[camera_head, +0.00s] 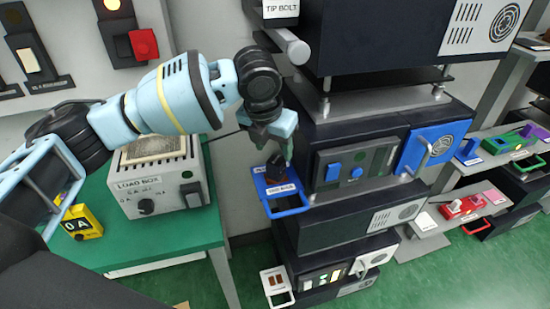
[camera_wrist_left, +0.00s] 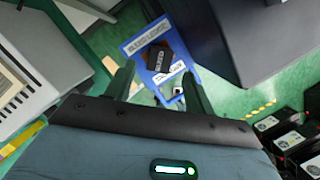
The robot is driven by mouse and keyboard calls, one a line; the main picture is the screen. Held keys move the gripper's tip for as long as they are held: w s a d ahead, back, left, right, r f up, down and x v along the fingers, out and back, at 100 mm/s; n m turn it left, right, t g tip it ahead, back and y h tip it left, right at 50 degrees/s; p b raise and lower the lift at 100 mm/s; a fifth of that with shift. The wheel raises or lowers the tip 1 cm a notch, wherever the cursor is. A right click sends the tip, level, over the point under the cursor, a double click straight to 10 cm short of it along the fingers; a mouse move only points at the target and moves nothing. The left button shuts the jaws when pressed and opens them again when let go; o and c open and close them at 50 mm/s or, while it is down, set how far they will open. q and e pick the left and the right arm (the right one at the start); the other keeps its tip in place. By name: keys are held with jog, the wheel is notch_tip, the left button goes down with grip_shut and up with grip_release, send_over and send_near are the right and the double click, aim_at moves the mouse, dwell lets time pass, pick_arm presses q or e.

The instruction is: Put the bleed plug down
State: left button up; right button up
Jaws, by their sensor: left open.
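The bleed plug appears to be the small dark block with a light label, which sits on a blue tray in the left wrist view; there the plug (camera_wrist_left: 159,62) lies between and beyond my fingertips. In the head view the plug (camera_head: 275,165) is a dark brown block on the blue tray (camera_head: 290,211), partly hidden by my gripper. My left gripper (camera_head: 283,152) is just above it, pointing down, and also shows in the left wrist view (camera_wrist_left: 158,70) with its fingers spread apart. I cannot tell whether a finger touches the plug. My right gripper is not in view.
The black equipment rack (camera_head: 350,226) stands right beside the tray. A load box (camera_head: 165,182) on a green table (camera_head: 170,245) is to the left. A white tray (camera_head: 277,285) sits lower down. A shelf with coloured parts is at the far right.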

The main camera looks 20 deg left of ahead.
pick_arm(q)
jog(key=shift+v, duration=2.1)
